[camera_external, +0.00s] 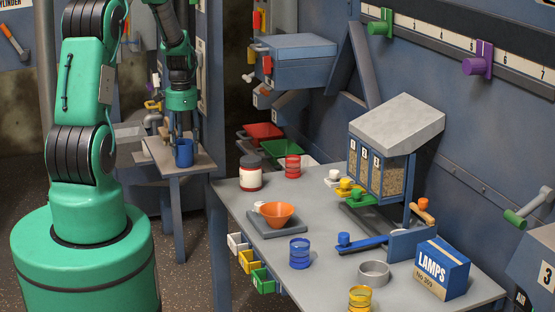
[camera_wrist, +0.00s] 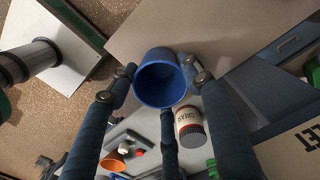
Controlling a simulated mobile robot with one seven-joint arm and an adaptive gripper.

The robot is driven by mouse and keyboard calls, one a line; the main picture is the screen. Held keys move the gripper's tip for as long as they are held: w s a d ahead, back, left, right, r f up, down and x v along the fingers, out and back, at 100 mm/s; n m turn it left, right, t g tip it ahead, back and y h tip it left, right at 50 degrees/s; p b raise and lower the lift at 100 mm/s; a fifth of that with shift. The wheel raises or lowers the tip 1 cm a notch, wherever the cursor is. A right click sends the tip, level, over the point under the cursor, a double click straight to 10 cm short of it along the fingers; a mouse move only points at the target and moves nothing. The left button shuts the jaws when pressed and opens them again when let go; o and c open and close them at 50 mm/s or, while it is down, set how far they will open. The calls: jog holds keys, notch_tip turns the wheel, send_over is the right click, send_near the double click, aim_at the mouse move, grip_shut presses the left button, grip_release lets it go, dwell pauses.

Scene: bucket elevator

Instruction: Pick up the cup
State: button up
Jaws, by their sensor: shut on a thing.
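The blue cup (camera_external: 184,154) is at the small side table (camera_external: 201,162), with my gripper (camera_external: 183,138) coming down from above it. In the wrist view the cup (camera_wrist: 161,78) sits upright between the fingers, its round open mouth facing the camera. My gripper (camera_wrist: 160,72) is shut on the cup, with fingers against its left and right sides and a third finger below it in the picture. I cannot tell whether the cup's bottom touches the table.
The larger grey table (camera_external: 335,215) stands to the right. A blue cabinet post (camera_external: 216,70) rises beside my arm.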

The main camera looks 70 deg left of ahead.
jog(key=shift+r, duration=0.1)
jog(key=shift+r, duration=0.5)
jog(key=s+d+r, duration=0.2)
jog(key=s+d, duration=0.2)
jog(key=d, duration=0.2)
jog(key=s+d+r+p, duration=0.1)
jog(key=s+d, duration=0.3)
jog(key=d, duration=0.3)
jog(key=shift+s+d+r, duration=0.25)
jog(key=shift+s+r, duration=0.05)
jog(key=shift+r, duration=0.1)
